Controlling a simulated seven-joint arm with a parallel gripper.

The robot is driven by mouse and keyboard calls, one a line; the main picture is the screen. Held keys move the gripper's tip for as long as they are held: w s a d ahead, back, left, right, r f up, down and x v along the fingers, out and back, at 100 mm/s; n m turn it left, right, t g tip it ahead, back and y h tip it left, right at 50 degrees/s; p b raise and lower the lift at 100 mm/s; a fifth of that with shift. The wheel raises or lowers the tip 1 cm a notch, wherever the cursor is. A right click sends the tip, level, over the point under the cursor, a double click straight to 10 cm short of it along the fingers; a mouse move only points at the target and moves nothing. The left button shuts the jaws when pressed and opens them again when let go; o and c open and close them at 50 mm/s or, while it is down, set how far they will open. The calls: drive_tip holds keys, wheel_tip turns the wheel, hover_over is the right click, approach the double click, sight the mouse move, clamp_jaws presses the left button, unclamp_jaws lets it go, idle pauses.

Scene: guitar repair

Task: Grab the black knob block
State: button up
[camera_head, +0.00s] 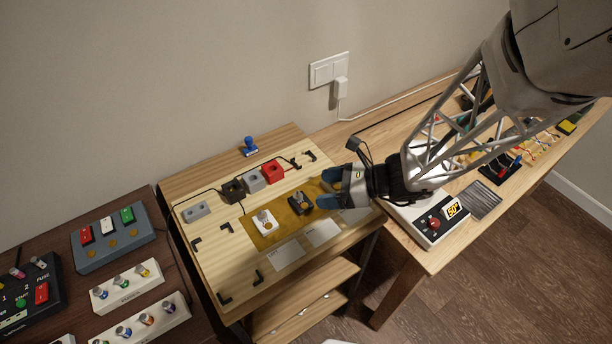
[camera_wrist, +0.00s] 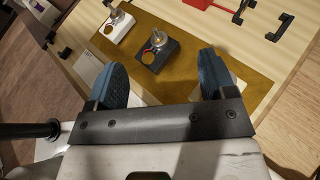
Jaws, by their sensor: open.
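The black knob block (camera_head: 300,203) lies on the brown-gold mat (camera_head: 262,236) on the wooden work board. In the wrist view, the black knob block (camera_wrist: 157,54) has a metal knob and a gold disc on top. My gripper (camera_head: 326,188) is just right of the block in the head view. In the wrist view, my gripper's blue fingertips (camera_wrist: 162,70) are spread apart, with the block showing beyond and between them. The gripper is open and empty. A white knob block (camera_head: 264,222) sits left of the black one, and it also shows in the wrist view (camera_wrist: 117,25).
Red (camera_head: 272,171), grey (camera_head: 252,180) and black (camera_head: 232,191) blocks stand behind the mat. White cards (camera_head: 322,233) lie at its front. A soldering-station-like box (camera_head: 432,222) stands right.

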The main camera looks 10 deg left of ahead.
sight(299, 193)
drive_tip(key=shift+a, duration=0.1)
drive_tip(key=shift+x, duration=1.2)
drive_tip(key=shift+x, duration=2.6)
drive_tip(key=shift+f, duration=0.1)
drive_tip(key=shift+c, duration=0.2)
drive_tip(key=shift+s, duration=0.1)
drive_tip(key=c, duration=0.8)
